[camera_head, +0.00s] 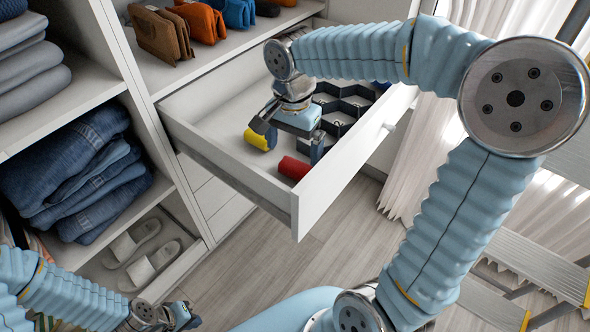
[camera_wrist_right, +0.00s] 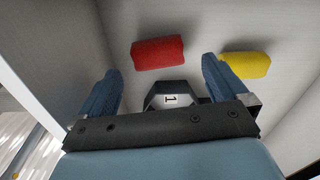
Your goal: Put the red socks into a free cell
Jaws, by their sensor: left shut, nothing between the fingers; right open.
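The red socks (camera_head: 293,168), a small rolled bundle, lie on the drawer floor near its front left corner. In the right wrist view the red socks (camera_wrist_right: 158,53) lie beyond the fingertips, across the gap between them. My right gripper (camera_head: 288,141) is open and empty above the drawer, just behind the red socks. Its fingers also show in the right wrist view (camera_wrist_right: 161,70). The dark organizer (camera_head: 338,117) with hexagonal cells stands in the drawer, partly hidden by my right arm. My left gripper (camera_head: 186,318) is shut and empty, low at the bottom left, away from the drawer.
A yellow rolled bundle (camera_head: 258,140) lies beside my right gripper; it also shows in the wrist view (camera_wrist_right: 246,65). A blue item (camera_head: 381,85) is at the organizer's far right. The open drawer's front panel (camera_head: 345,165) is an edge. Folded jeans (camera_head: 75,178) fill the left shelf.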

